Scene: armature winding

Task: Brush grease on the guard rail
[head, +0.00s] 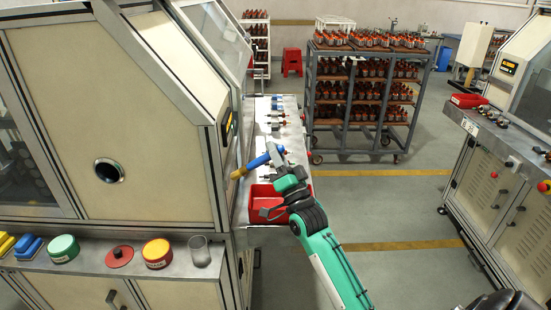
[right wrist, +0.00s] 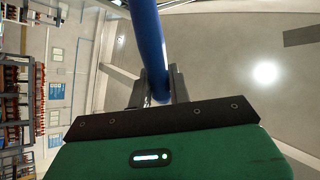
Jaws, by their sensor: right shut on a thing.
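My right gripper (head: 276,154) is shut on the blue handle of a brush (head: 258,161), above the near part of a narrow metal bench (head: 262,135). The brush's brownish end (head: 241,173) points left and slightly down, close to the side of the beige machine. In the right wrist view, the blue handle (right wrist: 146,40) runs between the two dark fingers (right wrist: 158,92). I cannot tell for sure which part is the guard rail, or whether the brush touches anything. My left gripper is not in view.
A red bin (head: 262,216) sits below my right gripper. Several small fixtures line the bench. A loaded rack trolley (head: 360,110) stands behind.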

